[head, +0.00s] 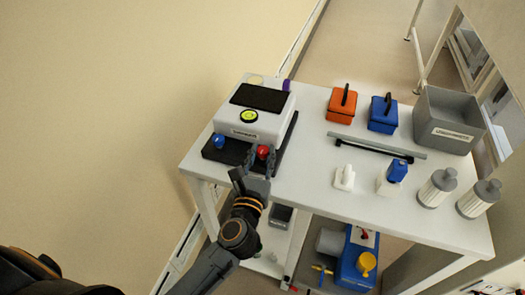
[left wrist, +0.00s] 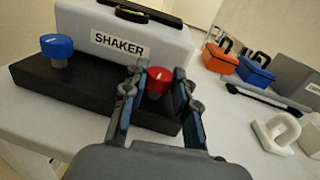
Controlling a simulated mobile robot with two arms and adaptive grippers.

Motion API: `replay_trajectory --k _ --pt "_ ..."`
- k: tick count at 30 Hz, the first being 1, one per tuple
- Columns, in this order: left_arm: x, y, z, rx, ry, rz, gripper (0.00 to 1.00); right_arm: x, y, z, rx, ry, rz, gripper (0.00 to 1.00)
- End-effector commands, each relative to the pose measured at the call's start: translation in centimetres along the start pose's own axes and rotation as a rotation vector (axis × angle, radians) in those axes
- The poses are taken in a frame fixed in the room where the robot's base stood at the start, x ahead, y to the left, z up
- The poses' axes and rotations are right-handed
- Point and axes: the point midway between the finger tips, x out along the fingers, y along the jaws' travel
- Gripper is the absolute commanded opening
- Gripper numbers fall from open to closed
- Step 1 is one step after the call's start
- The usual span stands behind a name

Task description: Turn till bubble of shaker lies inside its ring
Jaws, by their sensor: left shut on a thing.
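The shaker (head: 250,115) is a white box with a black top plate, standing on a black base at the left of the white table; its label (left wrist: 119,44) reads SHAKER. A round green bubble level (head: 248,115) sits on its top; I cannot tell exactly where the bubble lies in the ring. A blue knob (head: 218,138) is at the base's left front corner, and a red knob (left wrist: 159,80) at its right front. My left gripper (head: 259,164) is shut on the red knob, one finger on each side in the left wrist view (left wrist: 163,90). My right gripper is not in view.
An orange box (head: 341,104), a blue box (head: 382,117) and a grey bin (head: 447,120) stand along the back. A grey bar (head: 376,146), bottles and two grey-white cylinders (head: 437,187) stand to the right. A blue pump (head: 356,262) is on the lower shelf.

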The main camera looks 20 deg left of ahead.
Motion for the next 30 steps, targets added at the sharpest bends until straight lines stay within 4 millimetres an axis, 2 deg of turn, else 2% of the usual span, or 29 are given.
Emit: replay_trajectory --k 1,6,13,19,30 --pt "0.0 0.2 0.4 0.006 0.001 -0.036 0.00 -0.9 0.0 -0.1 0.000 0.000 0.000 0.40" --pt "0.0 0.5 0.4 0.010 0.002 -0.183 0.00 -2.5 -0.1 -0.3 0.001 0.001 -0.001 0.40" --pt "0.2 0.8 0.2 0.009 0.001 -0.402 0.00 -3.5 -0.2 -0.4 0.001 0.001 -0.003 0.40" --pt "0.4 1.1 -0.1 0.006 0.001 -0.587 0.00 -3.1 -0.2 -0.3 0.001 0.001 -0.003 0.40" --pt "0.7 1.4 -0.2 0.001 -0.001 -0.860 0.00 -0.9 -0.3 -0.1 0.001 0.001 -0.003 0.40"
